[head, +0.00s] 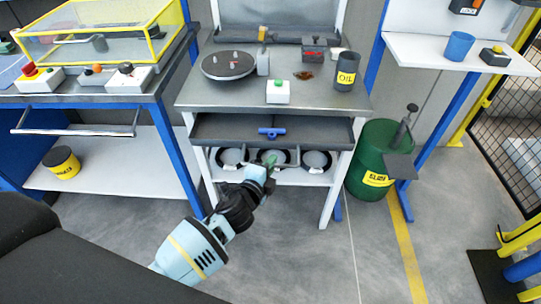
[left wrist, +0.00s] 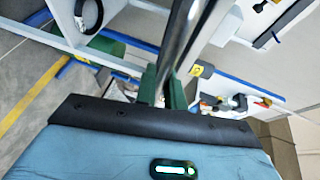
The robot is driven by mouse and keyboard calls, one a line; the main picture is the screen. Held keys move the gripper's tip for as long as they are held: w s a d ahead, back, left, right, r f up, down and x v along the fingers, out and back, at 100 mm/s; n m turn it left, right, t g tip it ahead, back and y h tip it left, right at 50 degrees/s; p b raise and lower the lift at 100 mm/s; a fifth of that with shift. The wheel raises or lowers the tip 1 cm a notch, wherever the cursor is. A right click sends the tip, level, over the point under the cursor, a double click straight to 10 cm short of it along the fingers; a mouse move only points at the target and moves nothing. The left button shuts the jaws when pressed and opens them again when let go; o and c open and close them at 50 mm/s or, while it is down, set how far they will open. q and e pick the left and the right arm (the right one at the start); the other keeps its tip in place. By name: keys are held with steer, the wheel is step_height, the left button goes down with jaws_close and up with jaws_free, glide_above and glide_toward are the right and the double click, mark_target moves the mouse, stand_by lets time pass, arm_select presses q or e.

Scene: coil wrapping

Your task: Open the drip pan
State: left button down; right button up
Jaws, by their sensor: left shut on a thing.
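The drip pan (head: 225,128) is a dark, shallow drawer under the top of the middle workbench, and its inside shows below the bench edge, so it appears at least partly pulled out. A blue T-shaped piece (head: 271,132) lies in it. A grey bar handle (head: 291,159) runs along its front. My left gripper (head: 270,160) is at the middle of this handle. In the left wrist view its green fingers (left wrist: 164,88) are shut on the metal handle bar (left wrist: 180,40). The fingertips are partly hidden. My right gripper is out of view.
Several dark rings (head: 316,161) lie on the shelf below the pan. A green drum (head: 374,160) stands right of the bench. The left bench has a rail (head: 75,131) and a yellow-black can (head: 62,163) on its shelf. The floor in front is clear.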

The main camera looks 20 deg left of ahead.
arm_select(q)
steer(key=s+d, duration=0.2)
steer(key=s, duration=0.5)
steer(key=shift+p, duration=0.3)
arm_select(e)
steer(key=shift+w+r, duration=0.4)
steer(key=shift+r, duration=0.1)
arm_select(q)
steer(key=c, duration=1.5)
jaws_free()
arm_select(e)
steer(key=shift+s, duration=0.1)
arm_select(q)
steer(key=d+v, duration=0.1)
steer(key=v, duration=0.6)
steer(key=shift+s+a, duration=0.45)
steer(key=shift+a, duration=0.05)
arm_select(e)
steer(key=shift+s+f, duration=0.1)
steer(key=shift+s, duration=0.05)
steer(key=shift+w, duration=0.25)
